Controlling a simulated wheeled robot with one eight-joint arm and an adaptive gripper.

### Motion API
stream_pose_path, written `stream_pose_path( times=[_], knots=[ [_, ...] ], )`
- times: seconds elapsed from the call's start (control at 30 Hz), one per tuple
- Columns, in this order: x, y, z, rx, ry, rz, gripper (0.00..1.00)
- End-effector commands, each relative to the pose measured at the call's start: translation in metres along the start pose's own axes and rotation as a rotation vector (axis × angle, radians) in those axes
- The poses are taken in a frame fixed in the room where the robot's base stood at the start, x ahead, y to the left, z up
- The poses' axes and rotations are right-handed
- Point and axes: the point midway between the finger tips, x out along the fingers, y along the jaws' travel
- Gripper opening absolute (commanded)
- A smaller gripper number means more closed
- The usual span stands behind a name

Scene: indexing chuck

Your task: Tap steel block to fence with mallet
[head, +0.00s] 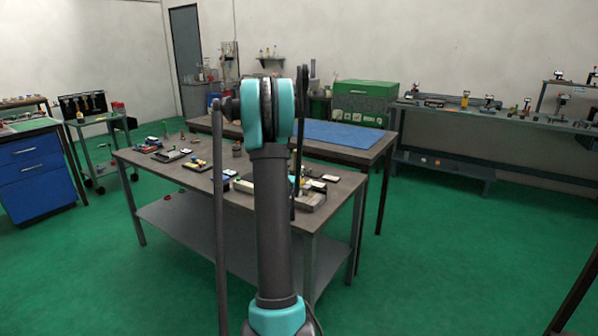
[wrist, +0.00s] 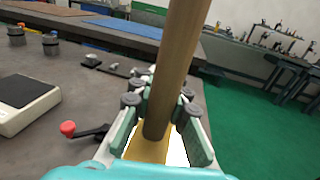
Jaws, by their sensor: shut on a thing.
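My gripper (wrist: 160,140) is in the wrist view, its two fingers shut on a thick brown wooden handle. I take this handle (wrist: 178,60) for the mallet's. It rises toward the top of the view and its head is out of view. In the head view my own arm stands in front of the workbench and the gripper cannot be made out. I cannot single out the steel block or the fence in either view.
The workbench (head: 140,157) carries several small tools and fixtures. In the wrist view a pale device with a black top (wrist: 25,92) and a red-knobbed lever (wrist: 68,128) are left of my gripper. A blue mat (head: 345,133) lies on the bench behind. Green floor is open at right.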

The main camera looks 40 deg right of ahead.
Motion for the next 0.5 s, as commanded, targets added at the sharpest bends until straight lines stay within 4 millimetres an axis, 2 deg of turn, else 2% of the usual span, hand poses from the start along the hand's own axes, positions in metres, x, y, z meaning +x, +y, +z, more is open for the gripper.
stream_pose_path(
  times=[0.27,0.5],
  knots=[
    [0.001,0.0,-0.004,0.0,0.0,0.0,0.0],
    [0.006,-0.001,-0.021,0.0,0.0,0.0,0.0]
  ],
)
